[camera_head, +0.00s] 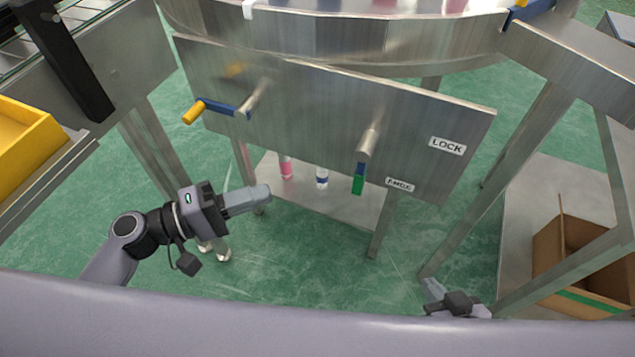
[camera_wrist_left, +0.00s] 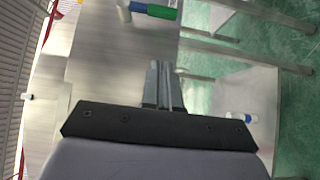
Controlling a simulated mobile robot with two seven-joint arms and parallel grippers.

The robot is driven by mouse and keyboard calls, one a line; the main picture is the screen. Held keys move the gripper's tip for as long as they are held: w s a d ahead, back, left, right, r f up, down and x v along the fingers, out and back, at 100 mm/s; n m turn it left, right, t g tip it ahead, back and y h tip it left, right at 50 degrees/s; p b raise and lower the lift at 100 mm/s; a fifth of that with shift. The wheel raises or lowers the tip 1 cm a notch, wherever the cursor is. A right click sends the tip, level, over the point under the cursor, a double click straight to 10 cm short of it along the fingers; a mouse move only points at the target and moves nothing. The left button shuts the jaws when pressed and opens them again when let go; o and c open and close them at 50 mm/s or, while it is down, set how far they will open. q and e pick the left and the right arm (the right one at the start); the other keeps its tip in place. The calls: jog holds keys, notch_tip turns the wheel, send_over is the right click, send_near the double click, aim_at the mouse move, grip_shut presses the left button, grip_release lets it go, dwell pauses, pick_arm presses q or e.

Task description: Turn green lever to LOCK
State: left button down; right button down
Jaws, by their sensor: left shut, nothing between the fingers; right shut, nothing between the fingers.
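The green lever (camera_head: 358,184) hangs down from a metal shaft on the steel panel (camera_head: 300,110), in the middle of the head view. Its tip points down, near the lower of two labels. The LOCK label (camera_head: 447,146) is up and to the right of it. My left gripper (camera_head: 266,193) is shut and empty, in front of the panel and left of the green lever, apart from it. The lever's green and blue parts also show at the top of the left wrist view (camera_wrist_left: 162,12), beyond the fingertips (camera_wrist_left: 163,68). My right gripper (camera_head: 430,284) is shut and low, partly hidden by my own body.
A second lever with a yellow grip (camera_head: 194,112) sits on the panel's left. Two small bottles, one pink (camera_head: 286,168) and one white and blue (camera_head: 322,178), stand beneath the panel. A cardboard box (camera_head: 580,265) is at the right. Table legs flank the panel.

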aim_at(364, 165)
pick_arm(q)
jog(key=s+d+p+x, duration=0.1)
jog(key=s+p+x, duration=0.1)
jog(key=x, duration=1)
jog(key=shift+s+d, duration=0.2)
jog(key=shift+d, duration=0.2)
